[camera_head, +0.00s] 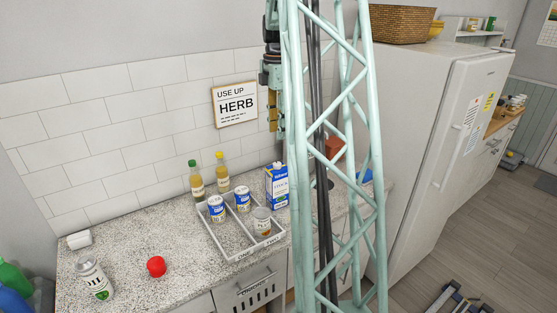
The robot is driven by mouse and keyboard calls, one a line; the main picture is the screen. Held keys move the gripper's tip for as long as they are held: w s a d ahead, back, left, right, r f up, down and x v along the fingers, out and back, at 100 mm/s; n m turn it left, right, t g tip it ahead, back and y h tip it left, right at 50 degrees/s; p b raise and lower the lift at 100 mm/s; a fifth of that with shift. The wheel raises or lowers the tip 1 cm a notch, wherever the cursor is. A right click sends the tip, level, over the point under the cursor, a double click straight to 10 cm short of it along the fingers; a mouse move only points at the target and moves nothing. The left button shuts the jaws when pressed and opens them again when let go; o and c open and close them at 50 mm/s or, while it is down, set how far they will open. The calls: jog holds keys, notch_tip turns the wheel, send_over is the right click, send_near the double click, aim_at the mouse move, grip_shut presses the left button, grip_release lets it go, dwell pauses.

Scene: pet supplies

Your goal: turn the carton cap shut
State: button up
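A blue and white carton (277,188) stands upright on the speckled counter, at the back right end of the tray and just left of my lattice column. Its top is small in this view, and I cannot make out the cap or how it sits. My gripper (274,122) hangs above the carton, in front of the tiled wall and clear of the carton. The column partly hides it, and I cannot tell whether its fingers are open or shut.
A white divided tray (238,250) holds several cans. Two bottles with green (196,180) and yellow (221,171) caps stand behind it. A red lid (156,266) and a jar (94,282) are at left. The fridge (440,150) stands right. The counter's left middle is mostly clear.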

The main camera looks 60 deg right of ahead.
aim_at(277, 164)
jog(key=shift+f, duration=0.15)
jog(key=shift+f, duration=6.75)
jog(key=shift+c, duration=0.5)
jog(key=c, duration=0.8)
